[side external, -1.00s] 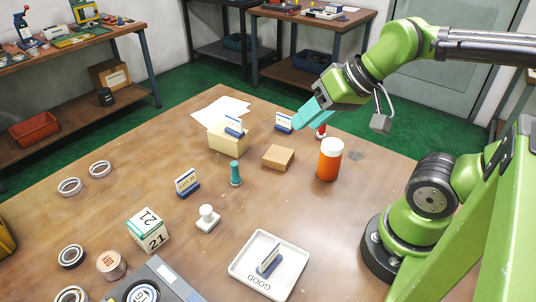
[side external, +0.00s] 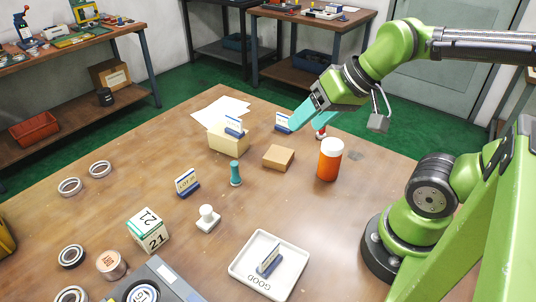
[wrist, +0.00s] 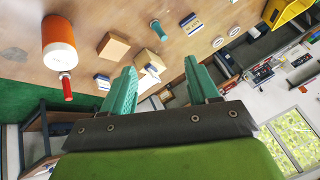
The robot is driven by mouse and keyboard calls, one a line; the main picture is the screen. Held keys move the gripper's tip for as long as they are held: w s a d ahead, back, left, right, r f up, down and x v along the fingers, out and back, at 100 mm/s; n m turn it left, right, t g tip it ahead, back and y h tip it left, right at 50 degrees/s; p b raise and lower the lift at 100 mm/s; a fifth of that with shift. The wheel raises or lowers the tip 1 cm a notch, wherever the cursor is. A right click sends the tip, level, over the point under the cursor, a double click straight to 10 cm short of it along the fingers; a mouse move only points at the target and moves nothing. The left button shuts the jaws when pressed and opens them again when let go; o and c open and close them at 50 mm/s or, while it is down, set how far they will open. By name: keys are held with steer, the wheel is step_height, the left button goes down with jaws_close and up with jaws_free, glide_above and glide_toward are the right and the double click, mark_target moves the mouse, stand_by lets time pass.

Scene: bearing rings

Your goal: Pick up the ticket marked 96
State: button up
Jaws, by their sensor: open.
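Several small white tickets in blue stands are on the table; I cannot read 96 on any. One (side external: 234,126) is on the cream box (side external: 228,142), and another (side external: 283,122) stands to its right, close to my fingers in the picture. A third, with lettering like "LOT" (side external: 187,182), stands left of the green peg (side external: 235,173). A fourth (side external: 269,261) stands in the white tray (side external: 246,283) marked GOOD. My gripper (side external: 312,119) is open and empty, above the far side of the table. In the wrist view its teal fingers (wrist: 161,72) are apart.
An orange bottle with a white lid (side external: 329,161) and a small cardboard box (side external: 279,157) stand near my gripper. A red-topped item (side external: 321,131) is partly hidden behind it. A white stamp-like piece (side external: 207,218), a numbered cube (side external: 148,230) and several rings (side external: 70,187) are nearer and left.

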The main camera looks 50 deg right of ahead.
steer(key=w+d+f+m+g, duration=0.2)
steer(key=w+d+f+m, duration=0.2)
steer(key=w+d+m, duration=0.7)
steer(key=m+h, duration=0.2)
steer(key=m, duration=1.8)
glide_above(282, 125)
steer(key=s+d, duration=0.1)
steer(key=shift+g, duration=0.3)
steer(key=f, duration=1.4)
steer(key=shift+s+f, duration=0.15)
steer(key=shift+s, duration=0.05)
steer(key=shift+a+x, duration=0.15)
steer(key=shift+x, duration=1.15)
steer(key=shift+a+x, duration=0.2)
steer(key=shift+x, duration=1.1)
steer(key=shift+s, duration=0.15)
jaws_close()
